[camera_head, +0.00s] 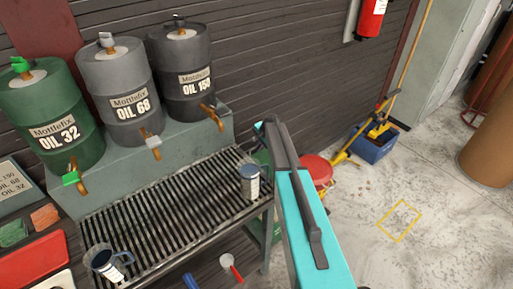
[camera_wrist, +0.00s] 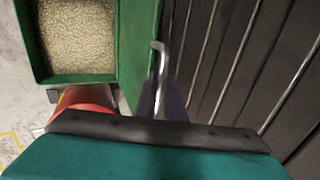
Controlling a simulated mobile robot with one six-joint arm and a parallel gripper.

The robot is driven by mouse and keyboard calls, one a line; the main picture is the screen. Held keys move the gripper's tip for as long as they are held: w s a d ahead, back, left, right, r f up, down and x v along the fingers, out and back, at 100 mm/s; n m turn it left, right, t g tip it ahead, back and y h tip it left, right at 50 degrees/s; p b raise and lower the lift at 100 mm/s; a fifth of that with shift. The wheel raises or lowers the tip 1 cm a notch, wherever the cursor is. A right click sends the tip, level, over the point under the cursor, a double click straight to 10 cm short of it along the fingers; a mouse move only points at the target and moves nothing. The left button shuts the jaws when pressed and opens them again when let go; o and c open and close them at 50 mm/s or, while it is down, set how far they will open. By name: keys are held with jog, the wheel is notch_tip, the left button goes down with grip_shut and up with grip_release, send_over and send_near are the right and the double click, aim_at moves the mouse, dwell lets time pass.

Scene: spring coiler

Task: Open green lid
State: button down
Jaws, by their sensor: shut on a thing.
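A green bin (camera_wrist: 27,45) in the wrist view stands open at the top and shows pale granules (camera_wrist: 78,35) inside. A green panel (camera_wrist: 135,45), which looks like the lid, stands raised along the right side of the opening. My gripper (camera_wrist: 158,95) is at the right edge of this panel, shut. A bent grey metal piece (camera_wrist: 160,50), perhaps the lid's handle, shows at the fingers; the exact grip is partly hidden. In the head view my teal arm hides the gripper and most of the bin; a strip of green (camera_head: 262,157) shows beside the arm.
A slatted bench (camera_head: 165,195) with a can (camera_head: 250,183) and a jug (camera_head: 107,264) stands left of my arm, below three oil drums (camera_head: 128,100). A red round thing (camera_head: 318,168) and a blue box (camera_head: 374,146) are to the right. The floor right is mostly clear.

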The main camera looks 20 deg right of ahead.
jog(key=shift+w+d+r, duration=0.1)
jog(key=shift+d, duration=0.25)
jog(key=c, duration=1.8)
grip_release()
jog(key=shift+c, duration=0.2)
jog(key=shift+a, duration=0.2)
jog(key=b+v, duration=0.2)
jog(key=v, duration=1.1)
jog(key=shift+s+r, duration=0.25)
jog(key=shift+r, duration=0.05)
